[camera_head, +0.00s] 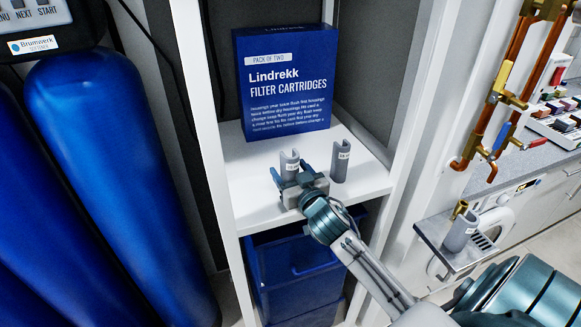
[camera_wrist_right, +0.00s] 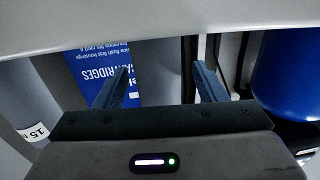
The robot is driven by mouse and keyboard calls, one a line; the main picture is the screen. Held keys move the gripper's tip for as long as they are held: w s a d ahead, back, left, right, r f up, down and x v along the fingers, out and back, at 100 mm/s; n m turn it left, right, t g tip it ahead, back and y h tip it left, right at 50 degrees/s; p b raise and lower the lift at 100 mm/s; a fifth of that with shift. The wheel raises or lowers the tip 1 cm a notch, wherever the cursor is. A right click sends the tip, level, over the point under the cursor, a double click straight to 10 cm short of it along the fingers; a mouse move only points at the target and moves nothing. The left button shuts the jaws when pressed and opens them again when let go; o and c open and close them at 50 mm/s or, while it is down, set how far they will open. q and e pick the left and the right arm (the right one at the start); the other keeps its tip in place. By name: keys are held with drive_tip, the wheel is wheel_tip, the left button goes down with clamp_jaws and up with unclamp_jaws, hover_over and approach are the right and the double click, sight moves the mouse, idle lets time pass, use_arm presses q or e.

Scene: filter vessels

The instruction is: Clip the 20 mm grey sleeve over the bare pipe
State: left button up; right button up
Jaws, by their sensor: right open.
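A grey open-sided sleeve (camera_head: 289,163) stands upright on the white shelf, its label too small to read. My right gripper (camera_head: 293,181) is open in front of its lower part. In the head view I cannot tell whether the fingers touch it. In the right wrist view the open fingers (camera_wrist_right: 160,86) are apart. A second grey sleeve (camera_head: 341,161) stands to the right on the shelf; a label starting with 15 shows on a sleeve (camera_wrist_right: 30,108) at the left of the wrist view. Copper pipes (camera_head: 483,125) with brass fittings run down the right wall; which stretch is the bare pipe is unclear.
A blue filter cartridge box (camera_head: 285,82) stands behind the sleeves. White uprights (camera_head: 200,100) flank the shelf, with a blue crate (camera_head: 292,270) below. Large blue vessels (camera_head: 105,150) stand left. A small grey tray (camera_head: 438,240) at right holds a grey piece (camera_head: 460,232) with brass.

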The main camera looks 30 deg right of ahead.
drive_tip(key=shift+w+d+f, duration=0.1)
drive_tip(key=shift+w, duration=0.15)
drive_tip(key=c, duration=1)
drive_tip(key=shift+c, duration=0.2)
